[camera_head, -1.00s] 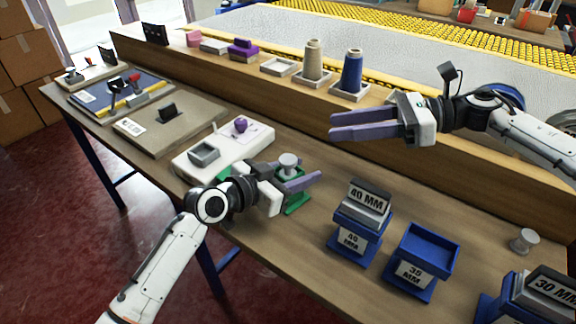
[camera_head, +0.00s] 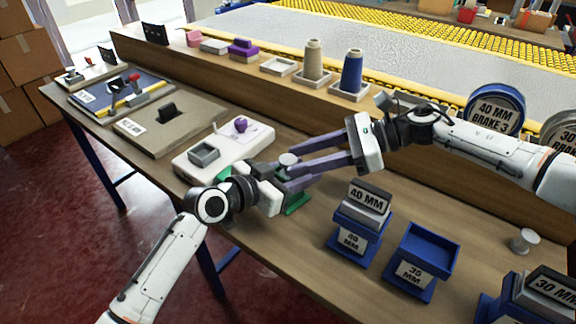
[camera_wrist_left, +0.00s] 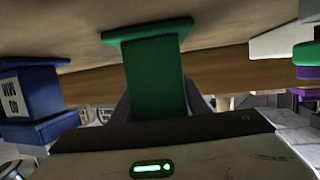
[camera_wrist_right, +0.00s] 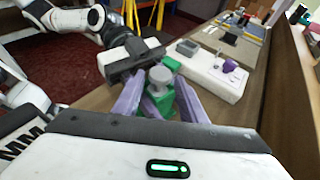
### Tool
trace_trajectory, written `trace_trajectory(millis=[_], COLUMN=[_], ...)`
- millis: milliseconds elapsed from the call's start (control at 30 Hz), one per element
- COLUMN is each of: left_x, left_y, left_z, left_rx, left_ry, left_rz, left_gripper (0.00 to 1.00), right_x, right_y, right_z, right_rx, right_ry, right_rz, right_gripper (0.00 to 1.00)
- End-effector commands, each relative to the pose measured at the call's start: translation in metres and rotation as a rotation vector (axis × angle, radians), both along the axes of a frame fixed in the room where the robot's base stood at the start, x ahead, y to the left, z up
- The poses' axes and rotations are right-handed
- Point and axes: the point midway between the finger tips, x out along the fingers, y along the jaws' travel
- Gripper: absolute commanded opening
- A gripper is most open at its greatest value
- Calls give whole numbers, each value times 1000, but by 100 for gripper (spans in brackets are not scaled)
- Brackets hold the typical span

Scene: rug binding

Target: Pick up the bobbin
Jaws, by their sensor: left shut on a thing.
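A grey bobbin (camera_head: 288,160) sits upright on a green stand (camera_head: 297,203) near the middle of the bench; it also shows in the right wrist view (camera_wrist_right: 160,77). My left gripper (camera_head: 298,182) is shut on the green stand, which fills the left wrist view (camera_wrist_left: 155,75). My right gripper (camera_head: 291,158) is open, with its two purple fingers reaching to either side of the bobbin. Whether the fingers touch it cannot be told. A second grey bobbin (camera_head: 524,240) stands alone at the bench's right.
Blue 40 MM (camera_head: 347,240) and 35 MM (camera_head: 414,270) holders stand right of the stand. A white device with a purple knob (camera_head: 240,125) lies to the left. Cream (camera_head: 313,62) and blue (camera_head: 352,72) thread cones stand on the ledge behind.

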Motion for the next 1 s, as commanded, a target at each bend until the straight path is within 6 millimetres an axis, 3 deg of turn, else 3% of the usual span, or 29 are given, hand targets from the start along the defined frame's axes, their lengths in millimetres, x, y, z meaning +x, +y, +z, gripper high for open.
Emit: trace_trajectory(millis=[133, 367, 567, 833, 1000], left_x=[0, 0, 0, 0, 0], left_y=[0, 0, 0, 0, 0], left_z=[-1, -1, -1, -1, -1], left_rx=[1, 1, 1, 1, 1], left_ry=[2, 2, 2, 2, 2], left_rz=[0, 0, 0, 0, 0], left_gripper=[12, 12, 12, 12, 12], right_x=[0, 1, 1, 1, 1], right_y=[13, 14, 14, 14, 14], right_z=[-6, -6, -6, -3, 20], right_rx=[0, 1, 1, 2, 3], right_ry=[0, 1, 1, -1, -5], right_rz=[0, -1, -1, -2, -1], right_gripper=[38, 38, 7, 6, 6])
